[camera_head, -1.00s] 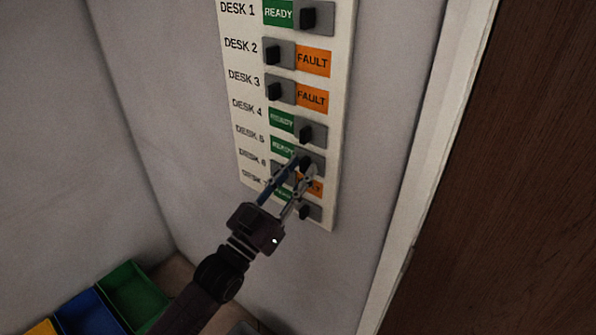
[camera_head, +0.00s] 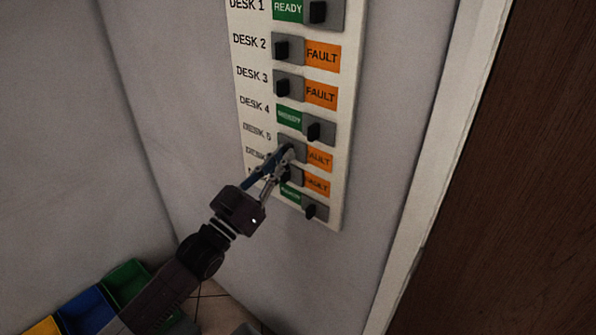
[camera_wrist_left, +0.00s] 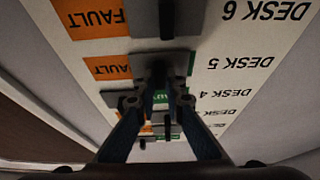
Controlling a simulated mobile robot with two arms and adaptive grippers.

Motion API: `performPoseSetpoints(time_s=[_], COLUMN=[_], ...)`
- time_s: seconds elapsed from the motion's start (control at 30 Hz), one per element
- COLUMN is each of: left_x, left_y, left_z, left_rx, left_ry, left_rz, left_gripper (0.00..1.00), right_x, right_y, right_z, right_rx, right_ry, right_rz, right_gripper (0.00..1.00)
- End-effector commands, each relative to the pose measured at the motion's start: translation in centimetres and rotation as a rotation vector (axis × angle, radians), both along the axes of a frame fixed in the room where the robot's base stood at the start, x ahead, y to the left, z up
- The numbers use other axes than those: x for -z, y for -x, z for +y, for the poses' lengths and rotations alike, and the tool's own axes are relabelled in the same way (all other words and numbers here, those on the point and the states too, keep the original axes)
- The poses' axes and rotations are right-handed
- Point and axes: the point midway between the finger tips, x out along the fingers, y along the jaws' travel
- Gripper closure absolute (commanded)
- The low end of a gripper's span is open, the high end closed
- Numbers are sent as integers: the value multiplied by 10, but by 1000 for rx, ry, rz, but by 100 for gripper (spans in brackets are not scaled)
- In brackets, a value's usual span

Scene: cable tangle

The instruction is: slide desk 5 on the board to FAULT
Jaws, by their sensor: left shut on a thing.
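The white board (camera_head: 346,120) hangs on the wall with a column of desk rows, each with a grey slider and a black knob. The desk 5 slider (camera_head: 293,141) sits at the left of its row, and the orange FAULT label (camera_head: 319,160) shows to its right. My left gripper (camera_head: 283,155) is shut on the desk 5 knob. In the left wrist view the fingertips (camera_wrist_left: 158,88) meet at that knob, beside the grey slider plate (camera_wrist_left: 176,66) and its orange FAULT label (camera_wrist_left: 106,70). A thin green edge shows past the plate there. My right gripper is not in view.
The desk 4 slider (camera_head: 314,130) is just above, showing READY. The desk 6 knob (camera_head: 294,175) is close below the fingers, and its row shows FAULT. Green (camera_head: 126,281) and blue (camera_head: 87,311) bins are at the lower left. A door frame (camera_head: 430,170) is at the right.

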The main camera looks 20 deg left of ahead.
Motion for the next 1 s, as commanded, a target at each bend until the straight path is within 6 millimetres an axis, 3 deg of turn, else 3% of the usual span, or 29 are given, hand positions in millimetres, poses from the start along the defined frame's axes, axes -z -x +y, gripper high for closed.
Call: performPoseSetpoints(time_s=[0.13,0.43,0.47,0.6,1.0], left_x=[1,-1,-1,-1,3], left_y=[-5,-5,-5,-5,0], left_z=[13,15,16,15,16], left_rx=[0,-2,-2,-1,0], left_ry=[0,2,2,2,1], left_rz=[0,1,1,1,4], left_gripper=[100,100,88,73,72], right_x=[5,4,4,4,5], right_y=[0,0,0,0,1], right_z=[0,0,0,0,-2], right_rx=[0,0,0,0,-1], right_ry=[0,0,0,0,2], right_rz=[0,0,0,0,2], right_gripper=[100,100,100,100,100])
